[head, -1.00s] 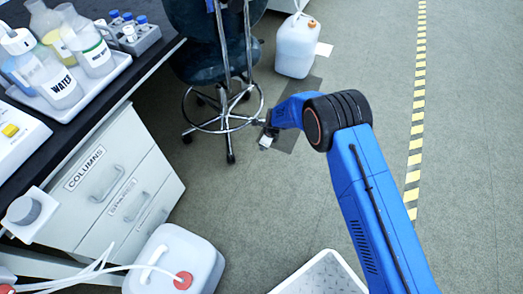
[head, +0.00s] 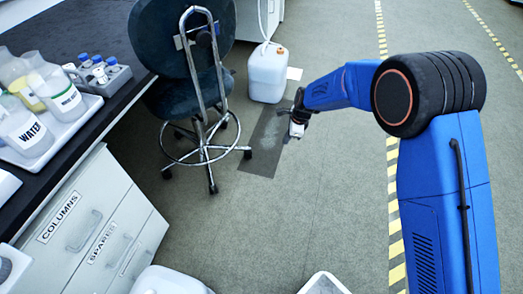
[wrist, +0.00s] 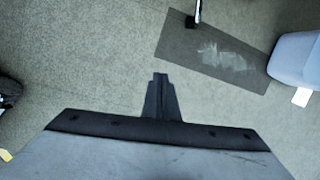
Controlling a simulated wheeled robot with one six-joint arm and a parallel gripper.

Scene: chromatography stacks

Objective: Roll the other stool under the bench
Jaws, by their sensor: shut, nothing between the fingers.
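A dark-blue stool (head: 185,97) with a grey tube backrest frame, a foot ring and a castor base stands upright beside the front edge of the black-topped bench (head: 112,97). One castor sits at the edge of a dark floor mat. My gripper (head: 297,124) is low over the floor to the right of the stool, apart from it, shut and empty. In the wrist view, its closed dark fingers (wrist: 160,95) point toward the mat, and one stool leg with a castor (wrist: 191,18) shows at the top edge. No second stool is in view.
The dark mat (head: 268,145) lies between stool and gripper. A white jug (head: 266,76) stands behind it. Bottles and a vial rack (head: 105,75) are on the bench, over a drawer cabinet (head: 85,225). A white container (head: 170,281) stands at front. Floor right of the mat is clear.

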